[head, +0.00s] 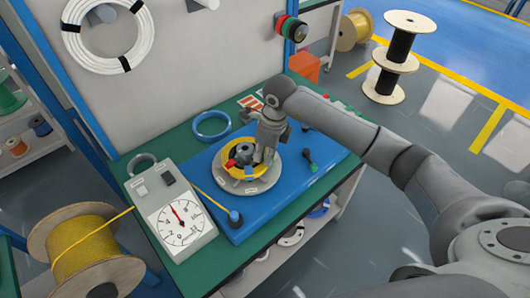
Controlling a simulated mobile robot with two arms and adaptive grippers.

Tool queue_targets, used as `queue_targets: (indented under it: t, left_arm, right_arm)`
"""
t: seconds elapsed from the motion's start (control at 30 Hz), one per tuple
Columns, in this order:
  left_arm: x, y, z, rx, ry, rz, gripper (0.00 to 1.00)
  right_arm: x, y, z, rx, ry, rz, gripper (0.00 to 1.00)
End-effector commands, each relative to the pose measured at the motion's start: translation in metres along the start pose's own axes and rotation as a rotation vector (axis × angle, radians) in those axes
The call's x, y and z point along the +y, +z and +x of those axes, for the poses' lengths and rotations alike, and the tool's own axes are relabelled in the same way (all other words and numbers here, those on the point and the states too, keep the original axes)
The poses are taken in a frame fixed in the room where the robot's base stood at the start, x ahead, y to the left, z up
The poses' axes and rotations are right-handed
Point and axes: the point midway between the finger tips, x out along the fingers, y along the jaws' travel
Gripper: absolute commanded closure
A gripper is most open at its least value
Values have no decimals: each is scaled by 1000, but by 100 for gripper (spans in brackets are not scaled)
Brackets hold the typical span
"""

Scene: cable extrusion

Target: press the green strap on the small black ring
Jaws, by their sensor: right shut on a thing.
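My right gripper (264,158) reaches down over the grey round plate (270,182) on the blue board. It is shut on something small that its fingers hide. A yellow ring (233,171) lies on the plate just left of the fingers, with a dark piece (242,153) and small red bits in its middle. I cannot clearly make out the small black ring or the green strap there. A dark stick-like piece with a green part (308,155) stands on the board right of the plate. My left gripper is not in view.
A white dial box (179,222) stands left of the blue board (283,208) on the green table. A yellow cable runs from a spool (88,247). The board's right end is mostly clear.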

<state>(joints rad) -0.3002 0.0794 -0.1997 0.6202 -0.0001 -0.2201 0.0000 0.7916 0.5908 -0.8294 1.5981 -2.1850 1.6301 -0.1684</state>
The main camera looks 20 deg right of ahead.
Motion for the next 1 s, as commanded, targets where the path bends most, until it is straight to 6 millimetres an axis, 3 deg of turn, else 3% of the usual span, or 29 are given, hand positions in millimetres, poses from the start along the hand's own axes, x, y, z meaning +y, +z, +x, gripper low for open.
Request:
queue_targets:
  t: [0.97, 1.0]
  left_arm:
    - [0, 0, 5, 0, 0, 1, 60]
    - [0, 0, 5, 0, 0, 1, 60]
  right_arm:
    - [2, -3, 5, 9, 5, 0, 98]
    - [2, -3, 5, 9, 5, 0, 82]
